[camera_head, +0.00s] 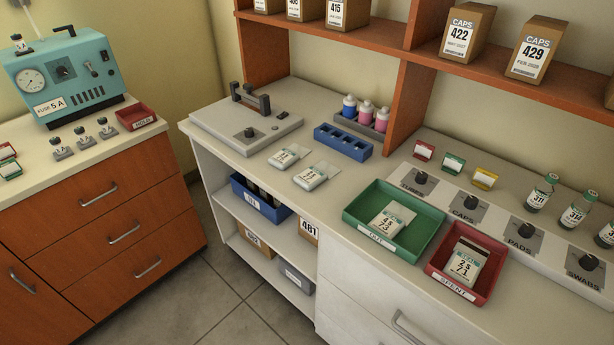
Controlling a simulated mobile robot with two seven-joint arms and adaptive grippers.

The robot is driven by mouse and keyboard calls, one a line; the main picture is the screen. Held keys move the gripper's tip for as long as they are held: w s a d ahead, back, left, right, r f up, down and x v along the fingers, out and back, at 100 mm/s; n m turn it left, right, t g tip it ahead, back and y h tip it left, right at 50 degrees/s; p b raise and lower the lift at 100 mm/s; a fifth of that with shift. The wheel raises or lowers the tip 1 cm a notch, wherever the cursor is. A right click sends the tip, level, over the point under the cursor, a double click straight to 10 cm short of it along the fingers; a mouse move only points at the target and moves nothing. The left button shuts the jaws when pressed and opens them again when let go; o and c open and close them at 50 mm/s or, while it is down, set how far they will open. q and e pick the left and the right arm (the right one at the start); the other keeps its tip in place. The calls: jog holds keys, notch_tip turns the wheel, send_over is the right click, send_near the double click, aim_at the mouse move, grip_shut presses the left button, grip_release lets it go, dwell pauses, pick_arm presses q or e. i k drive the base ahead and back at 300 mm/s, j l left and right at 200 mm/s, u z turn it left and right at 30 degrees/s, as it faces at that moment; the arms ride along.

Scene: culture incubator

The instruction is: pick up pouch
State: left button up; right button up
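Two white pouches with printed numbers lie flat on the counter: a rear pouch (286,157) and a front pouch (314,177), side by side in front of the blue rack. A third pouch (388,223) lies in the green tray (418,248). More pouches (462,262), seemingly stacked, lie in the red tray (484,237) labelled SPENT. The small print on the pouches is hard to read. Neither of my grippers shows in the head view.
A blue rack (342,142) and colored bottles (366,112) stand behind the pouches. A sealer-like grey device (247,118) is at left. Dispenser knobs and vials (542,191) line the right. A shelf with boxes (467,33) hangs above. A teal machine (66,74) stands on the left cabinet.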

aim_at(282, 160)
jog(key=i+j+z, duration=0.1)
jog(key=z, duration=0.3)
jog(key=i+j+z, duration=0.1)
jog(key=j+z, duration=0.45)
jog(key=z, duration=0.25)
